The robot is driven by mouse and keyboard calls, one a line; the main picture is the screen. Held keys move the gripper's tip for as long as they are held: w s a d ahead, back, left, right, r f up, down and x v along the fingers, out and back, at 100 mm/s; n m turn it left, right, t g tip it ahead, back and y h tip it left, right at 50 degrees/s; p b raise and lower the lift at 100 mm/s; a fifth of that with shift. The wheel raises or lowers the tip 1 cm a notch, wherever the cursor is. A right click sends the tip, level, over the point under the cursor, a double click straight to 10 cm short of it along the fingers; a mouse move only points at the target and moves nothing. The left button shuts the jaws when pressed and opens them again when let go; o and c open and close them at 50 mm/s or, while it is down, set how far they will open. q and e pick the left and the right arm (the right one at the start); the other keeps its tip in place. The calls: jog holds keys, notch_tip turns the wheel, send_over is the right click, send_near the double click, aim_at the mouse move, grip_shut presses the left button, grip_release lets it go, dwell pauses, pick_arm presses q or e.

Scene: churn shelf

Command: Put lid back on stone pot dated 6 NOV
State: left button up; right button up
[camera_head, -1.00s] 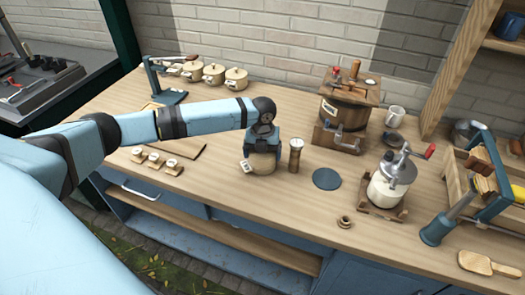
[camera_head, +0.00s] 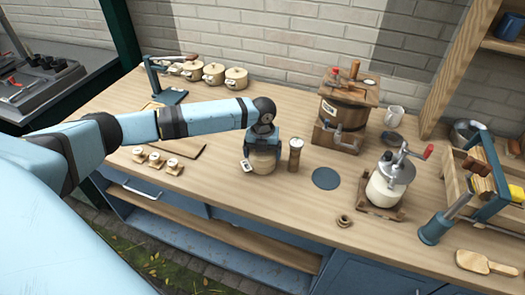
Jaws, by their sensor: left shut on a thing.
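A cream stone pot (camera_head: 263,164) with a white tag (camera_head: 247,165) stands upright near the middle of the bench; the writing on the tag is too small to read. My left gripper (camera_head: 263,146) points down over the top of this pot, with its fingers at the pot's upper edge. It is shut on the lid, which is mostly hidden between the fingers, so I cannot tell if the lid touches the rim. My right gripper is not in view.
Several lidded pots (camera_head: 213,74) stand at the back left. A wooden cylinder (camera_head: 295,153) stands close right of the pot, with a dark round mat (camera_head: 326,178) beyond. Small weights (camera_head: 156,160) lie left.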

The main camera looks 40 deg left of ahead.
pick_arm(q)
jog(key=shift+r+p, duration=0.1)
jog(key=shift+p, duration=0.3)
dwell(0.5)
jog(key=shift+f+p, duration=0.25)
jog(key=shift+p, duration=0.5)
dwell(1.3)
jog(key=o, duration=0.7)
jog(key=shift+c, duration=0.2)
notch_tip(320, 180, up, 4)
jog(key=p, duration=0.4)
jog(key=shift+r+p, duration=1.5)
jog(key=shift+r, duration=0.05)
